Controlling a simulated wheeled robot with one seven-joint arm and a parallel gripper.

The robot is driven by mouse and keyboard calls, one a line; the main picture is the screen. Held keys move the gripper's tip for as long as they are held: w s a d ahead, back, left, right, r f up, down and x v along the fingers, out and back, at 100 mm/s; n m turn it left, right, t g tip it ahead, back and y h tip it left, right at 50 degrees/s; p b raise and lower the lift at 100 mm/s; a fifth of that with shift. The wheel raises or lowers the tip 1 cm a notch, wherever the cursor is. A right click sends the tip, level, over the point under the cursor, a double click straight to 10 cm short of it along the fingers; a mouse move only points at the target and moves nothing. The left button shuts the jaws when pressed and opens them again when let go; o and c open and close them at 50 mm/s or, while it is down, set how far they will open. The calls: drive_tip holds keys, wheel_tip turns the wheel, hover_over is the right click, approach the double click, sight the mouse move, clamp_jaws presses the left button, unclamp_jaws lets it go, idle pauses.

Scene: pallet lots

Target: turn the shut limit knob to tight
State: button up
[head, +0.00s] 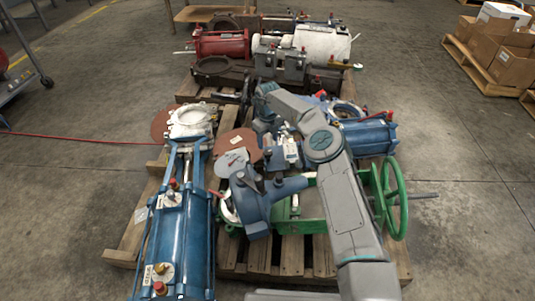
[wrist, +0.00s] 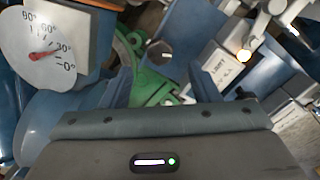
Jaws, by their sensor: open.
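In the wrist view my gripper (wrist: 160,86) is open, with one blue finger on each side and nothing held between them. A grey round-ended piece (wrist: 158,53) shows beyond the gap between the fingers, apart from them. It may be the shut limit knob, but I cannot tell for sure. A white dial (wrist: 38,45) marked 0 to 90 is at the upper left, its red pointer near 30. A white label (wrist: 222,67) lies right of the fingers, its text too small to read.
A green bracket (wrist: 150,88) is close below the grey piece. In the head view a green handwheel (head: 396,198) stands right of my arm and a long blue cylinder (head: 175,240) lies left. A second loaded pallet with a red cylinder (head: 221,44) is behind. Open floor lies right.

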sight(268, 152)
wheel_tip(268, 152, down, 6)
drive_tip(key=shift+f+b, duration=0.15)
drive_tip(key=shift+b, duration=0.8)
drive_tip(key=shift+c, duration=0.4)
drive_tip(key=c, duration=0.9)
